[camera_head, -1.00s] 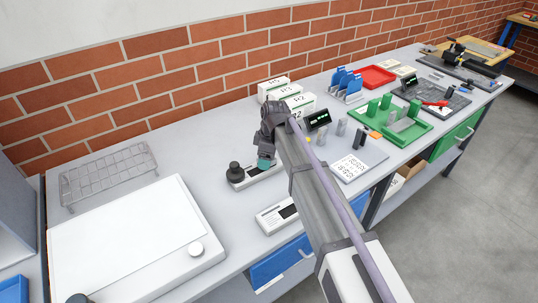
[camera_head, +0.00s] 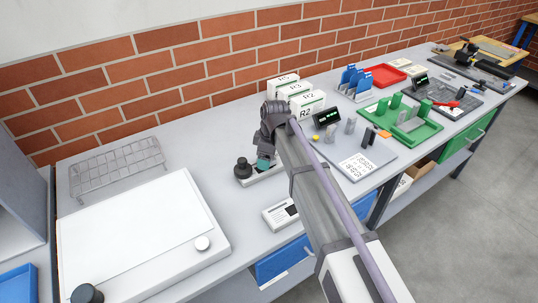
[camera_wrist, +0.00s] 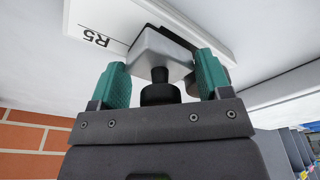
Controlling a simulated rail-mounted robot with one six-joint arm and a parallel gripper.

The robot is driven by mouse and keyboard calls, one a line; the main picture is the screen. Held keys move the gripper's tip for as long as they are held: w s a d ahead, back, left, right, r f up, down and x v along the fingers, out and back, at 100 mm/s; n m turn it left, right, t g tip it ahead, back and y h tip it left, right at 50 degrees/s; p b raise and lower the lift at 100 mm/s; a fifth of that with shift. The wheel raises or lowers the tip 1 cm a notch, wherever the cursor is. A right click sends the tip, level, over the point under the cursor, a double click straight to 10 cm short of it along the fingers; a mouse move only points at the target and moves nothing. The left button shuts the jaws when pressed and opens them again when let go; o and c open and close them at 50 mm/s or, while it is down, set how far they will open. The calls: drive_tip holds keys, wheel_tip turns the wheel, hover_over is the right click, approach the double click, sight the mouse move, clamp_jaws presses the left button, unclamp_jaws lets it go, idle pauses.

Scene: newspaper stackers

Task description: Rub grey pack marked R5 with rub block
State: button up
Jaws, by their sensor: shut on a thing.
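My gripper (camera_wrist: 162,70) is shut on the rub block (camera_wrist: 158,47), a silver-grey block with a dark knob between the teal fingers in the wrist view. The block is over or against a pale pack marked R5 (camera_wrist: 97,37), its label upside down there; whether they touch I cannot tell. A dark strip shows beside the block. In the head view my gripper (camera_head: 264,164) is low over the bench at a pale long base (camera_head: 262,177). My arm partly hides that base, and no label is readable on it.
A black knob (camera_head: 243,168) stands at the left of that base. White boxes (camera_head: 305,103) labelled R5, R3 and R2 stand behind. A pale unit (camera_head: 280,214) lies in front. A large white board (camera_head: 135,240) fills the left; a wire rack (camera_head: 117,167) is behind it.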

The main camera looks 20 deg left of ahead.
drive_tip(key=shift+s+a, duration=0.15)
drive_tip(key=shift+s+a, duration=0.45)
drive_tip(key=shift+w+d, duration=0.55)
drive_tip(key=shift+w+d, duration=0.5)
drive_tip(key=shift+w, duration=0.15)
drive_tip(key=shift+w+d, duration=0.95)
drive_tip(key=shift+w, duration=0.2)
